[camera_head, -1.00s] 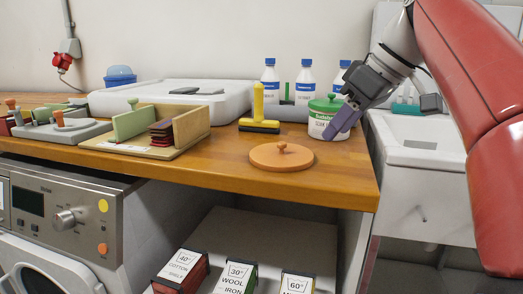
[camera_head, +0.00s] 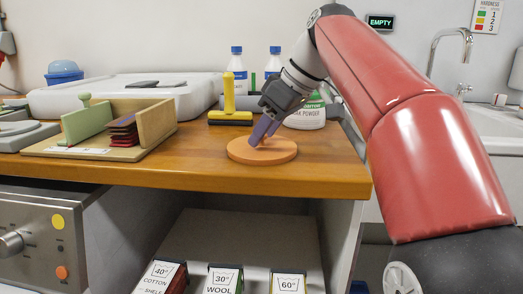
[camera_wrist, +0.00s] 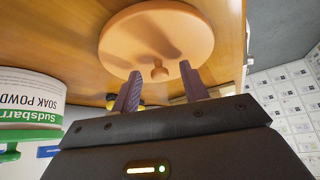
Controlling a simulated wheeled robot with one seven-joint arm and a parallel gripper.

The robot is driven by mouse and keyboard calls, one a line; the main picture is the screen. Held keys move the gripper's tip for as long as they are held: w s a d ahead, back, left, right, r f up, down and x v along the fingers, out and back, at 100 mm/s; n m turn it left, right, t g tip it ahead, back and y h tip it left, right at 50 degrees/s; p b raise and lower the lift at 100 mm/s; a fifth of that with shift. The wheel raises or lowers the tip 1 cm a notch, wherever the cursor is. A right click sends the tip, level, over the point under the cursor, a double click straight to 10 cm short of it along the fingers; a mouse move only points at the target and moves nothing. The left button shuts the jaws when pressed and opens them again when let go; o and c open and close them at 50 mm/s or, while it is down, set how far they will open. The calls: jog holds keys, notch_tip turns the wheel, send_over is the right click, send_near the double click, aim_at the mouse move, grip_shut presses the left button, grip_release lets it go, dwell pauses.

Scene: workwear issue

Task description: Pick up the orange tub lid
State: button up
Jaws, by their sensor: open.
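The orange tub lid (camera_head: 246,151) is a flat disc with a small knob, lying on the wooden counter near its front edge. In the wrist view the lid (camera_wrist: 150,28) shows whole, with its knob (camera_wrist: 160,73) near the gap between the fingers. My gripper (camera_head: 262,138) is open and angled down over the lid. In the wrist view my gripper's purple fingers (camera_wrist: 160,84) stand on either side of the knob's line. In the head view the fingers partly cover the knob. I cannot tell whether they touch it.
A white soak powder tub (camera_head: 306,118) with a green top stands close behind my gripper. A yellow-handled squeegee (camera_head: 229,106) stands behind the lid. A wooden holder (camera_head: 155,125) with dark red pieces is to the left. The counter right of the lid is clear.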

jog(key=shift+f, duration=0.1)
grip_shut()
dwell(0.3)
